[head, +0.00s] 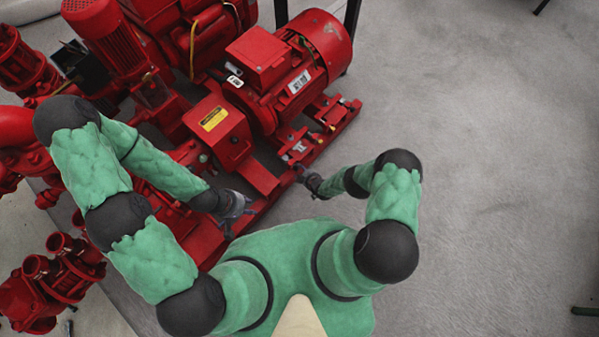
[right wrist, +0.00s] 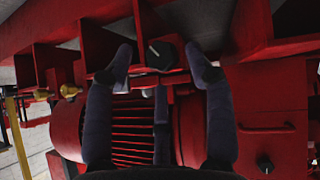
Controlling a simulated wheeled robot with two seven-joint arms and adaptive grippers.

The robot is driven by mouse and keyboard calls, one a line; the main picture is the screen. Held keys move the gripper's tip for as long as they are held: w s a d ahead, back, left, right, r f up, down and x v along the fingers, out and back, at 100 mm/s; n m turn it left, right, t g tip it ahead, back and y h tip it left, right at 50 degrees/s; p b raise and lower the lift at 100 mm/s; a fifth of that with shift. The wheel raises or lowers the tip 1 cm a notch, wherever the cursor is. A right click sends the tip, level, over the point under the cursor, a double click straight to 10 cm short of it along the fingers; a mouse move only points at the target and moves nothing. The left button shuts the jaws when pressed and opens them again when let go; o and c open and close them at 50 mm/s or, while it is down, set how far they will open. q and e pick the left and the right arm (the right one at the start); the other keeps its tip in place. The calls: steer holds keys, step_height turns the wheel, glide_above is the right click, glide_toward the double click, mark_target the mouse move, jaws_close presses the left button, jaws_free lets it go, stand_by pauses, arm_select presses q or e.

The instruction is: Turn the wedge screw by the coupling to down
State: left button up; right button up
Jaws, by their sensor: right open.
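A dark round knob with a short white line (right wrist: 161,54), which looks like the wedge screw, sits on the red base frame in the right wrist view. The line slants to the upper left in that picture. My right gripper (right wrist: 159,62) is open, with one finger on each side of the knob; contact cannot be told. In the head view my right gripper (head: 303,176) is at the near edge of the pump base, and the screw is too small to make out. The red coupling guard (head: 216,121) has a yellow label. My left gripper (head: 234,206) is over the base edge; its opening is unclear.
The red motor (head: 285,75) stands behind the guard. Ribs of the red base frame (right wrist: 95,45) flank the knob. A second dark knob (right wrist: 265,163) is at the lower right of the right wrist view. Grey floor (head: 470,150) to the right is clear.

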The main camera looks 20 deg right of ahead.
steer(key=shift+b+x, duration=0.45)
steer(key=shift+x, duration=0.8)
steer(key=shift+c, duration=0.3)
steer(key=c, duration=1)
